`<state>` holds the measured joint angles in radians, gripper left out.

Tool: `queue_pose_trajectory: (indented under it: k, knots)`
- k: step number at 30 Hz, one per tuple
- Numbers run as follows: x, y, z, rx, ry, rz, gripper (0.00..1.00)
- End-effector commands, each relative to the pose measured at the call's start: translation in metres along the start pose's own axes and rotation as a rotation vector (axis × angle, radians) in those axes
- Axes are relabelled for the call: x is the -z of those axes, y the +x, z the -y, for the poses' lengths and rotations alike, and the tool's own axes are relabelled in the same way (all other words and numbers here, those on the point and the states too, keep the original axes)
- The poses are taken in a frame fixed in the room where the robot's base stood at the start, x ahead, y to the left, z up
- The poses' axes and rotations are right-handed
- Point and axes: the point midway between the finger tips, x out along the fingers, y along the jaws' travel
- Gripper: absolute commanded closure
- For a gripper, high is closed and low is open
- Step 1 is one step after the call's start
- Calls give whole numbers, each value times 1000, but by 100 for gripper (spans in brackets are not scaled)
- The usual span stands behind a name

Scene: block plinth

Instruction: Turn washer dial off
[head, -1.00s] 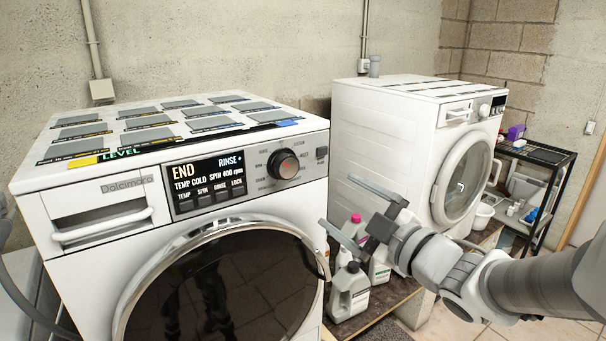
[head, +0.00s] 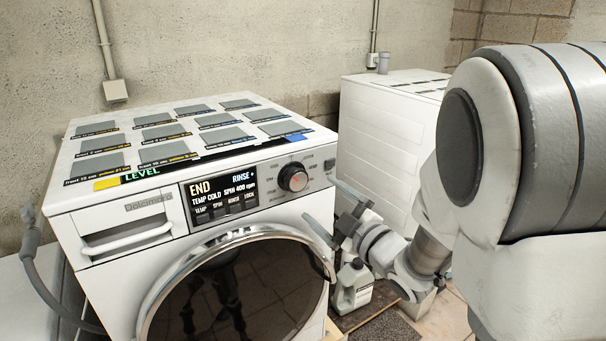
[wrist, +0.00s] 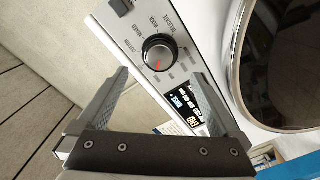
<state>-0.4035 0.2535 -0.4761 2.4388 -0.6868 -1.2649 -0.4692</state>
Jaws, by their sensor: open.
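The near white washer (head: 118,262) has a round dark dial (head: 293,177) with a silver face and an orange-red mark, right of its display (head: 220,194). The display reads END, RINSE, TEMP COLD, SPIN 400 rpm. My gripper (head: 322,203) is open and empty, a little right of and below the dial in the head view. In the wrist view, the dial (wrist: 159,52) lies just beyond and between the two fingertips (wrist: 160,74), apart from both.
The washer's round door (head: 250,285) is below the panel. A second white washer (head: 375,135) stands behind at the right, partly hidden by my arm. A grey-white bottle (head: 353,287) stands below my gripper. A grey hose (head: 32,262) hangs at the left.

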Motion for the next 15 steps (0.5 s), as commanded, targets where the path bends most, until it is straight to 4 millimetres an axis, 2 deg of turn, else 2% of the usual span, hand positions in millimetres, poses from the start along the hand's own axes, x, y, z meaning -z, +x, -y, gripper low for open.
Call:
queue_pose_trajectory:
  k: [1, 6, 12, 15]
  knots:
    - [2, 13, 1, 4, -1, -2, 0]
    - [1, 49, 0, 3, -2, -1, 0]
    - [0, 79, 0, 2, -2, 0, 0]
    - [0, 88, 0, 0, -1, 0, 0]
